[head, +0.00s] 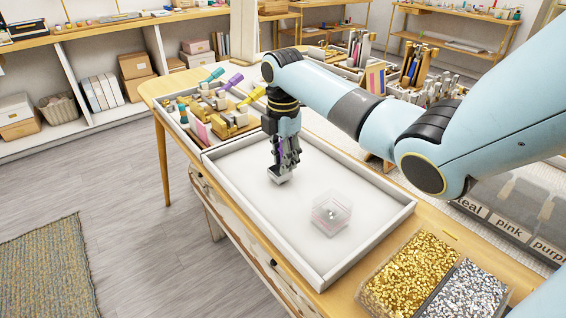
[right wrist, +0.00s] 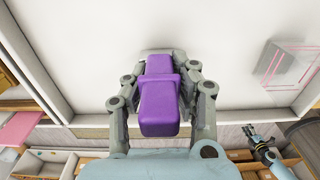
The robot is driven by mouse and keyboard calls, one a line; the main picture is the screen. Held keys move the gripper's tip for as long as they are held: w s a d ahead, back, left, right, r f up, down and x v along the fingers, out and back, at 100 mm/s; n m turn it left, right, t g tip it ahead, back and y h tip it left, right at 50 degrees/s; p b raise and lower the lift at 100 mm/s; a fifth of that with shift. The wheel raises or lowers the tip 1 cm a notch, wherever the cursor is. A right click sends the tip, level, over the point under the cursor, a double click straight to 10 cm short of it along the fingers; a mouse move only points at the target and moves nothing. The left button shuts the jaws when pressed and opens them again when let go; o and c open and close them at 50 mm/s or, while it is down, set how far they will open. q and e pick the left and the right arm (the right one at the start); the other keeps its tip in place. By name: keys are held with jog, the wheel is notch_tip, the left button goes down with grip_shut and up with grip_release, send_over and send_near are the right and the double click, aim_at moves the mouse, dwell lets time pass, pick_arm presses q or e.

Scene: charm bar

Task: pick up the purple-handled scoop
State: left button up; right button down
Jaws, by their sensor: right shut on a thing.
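My right gripper (head: 285,160) hangs over the white tray (head: 235,172), left of the clear box. In the right wrist view its fingers (right wrist: 163,88) are shut on the purple handle of the scoop (right wrist: 160,106), one on each side.
A clear pink-tinted box (head: 331,214) with small bits inside stands in the tray. A rack of colored-handled tools (head: 213,104) lies beyond the tray. Bins of gold (head: 411,270) and silver bits (head: 466,292) stand at the front right. The tray's left part is clear.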

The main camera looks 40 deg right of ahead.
jog(key=r, duration=0.3)
jog(key=shift+s+d, duration=0.15)
jog(key=shift+d, duration=0.1)
jog(key=s+d+r, duration=0.6)
jog(key=s+d, duration=0.1)
jog(key=d, duration=0.1)
jog(key=shift+d+r, duration=0.25)
jog(key=shift+r, duration=0.05)
jog(key=shift+s, duration=0.1)
